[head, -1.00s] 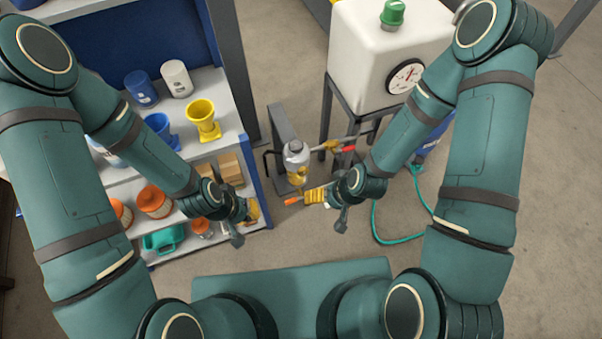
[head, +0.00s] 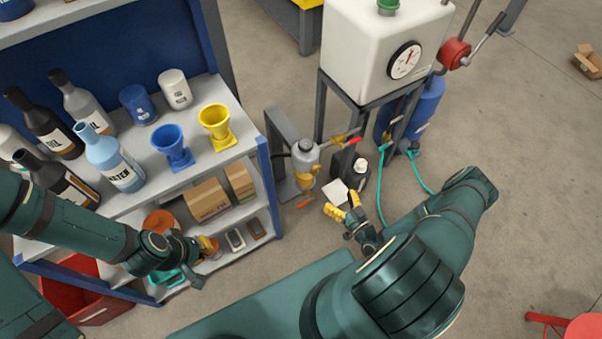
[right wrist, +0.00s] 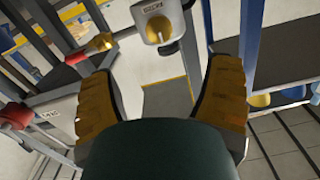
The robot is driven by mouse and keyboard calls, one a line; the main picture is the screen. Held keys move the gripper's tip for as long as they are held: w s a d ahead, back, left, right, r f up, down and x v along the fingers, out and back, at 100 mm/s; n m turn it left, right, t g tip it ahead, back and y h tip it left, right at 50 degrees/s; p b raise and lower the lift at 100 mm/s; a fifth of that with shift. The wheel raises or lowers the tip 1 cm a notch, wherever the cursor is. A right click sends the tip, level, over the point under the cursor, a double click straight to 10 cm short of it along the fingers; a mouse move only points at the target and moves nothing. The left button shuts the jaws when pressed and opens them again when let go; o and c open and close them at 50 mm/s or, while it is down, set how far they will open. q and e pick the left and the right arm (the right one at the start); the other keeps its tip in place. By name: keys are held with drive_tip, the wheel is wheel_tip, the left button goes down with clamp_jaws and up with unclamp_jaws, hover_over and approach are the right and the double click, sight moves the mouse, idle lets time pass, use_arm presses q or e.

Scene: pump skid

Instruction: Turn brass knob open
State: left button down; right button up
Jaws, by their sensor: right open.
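In the head view a silver canister (head: 305,153) stands at the end of the grey frame, with a brass-coloured part (head: 305,181) under it and an orange lever (head: 305,202) below. A brass valve (head: 338,140) with a red handle sits to its right. I cannot tell which brass part is the knob. My right gripper (head: 344,206) is open and empty, in front of and right of the canister, apart from it. In the right wrist view its jaws are spread, with a brass fitting (right wrist: 103,41) beyond them at upper left. My left gripper (head: 207,246) is by the lower shelves, its jaws unclear.
The shelf unit (head: 240,138) with bottles, funnels and boxes stands left. The white tank (head: 372,55) with a gauge stands on a dark frame behind. A green hose (head: 382,190) lies on the floor.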

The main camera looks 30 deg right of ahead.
sight(318, 171)
drive_tip(key=w, duration=0.4)
drive_tip(key=w+b, duration=0.1)
drive_tip(key=w, duration=0.4)
drive_tip(key=w+a+b, duration=0.1)
drive_tip(key=w, duration=0.3)
drive_tip(key=shift+w, duration=0.2)
drive_tip(key=c, duration=1.2)
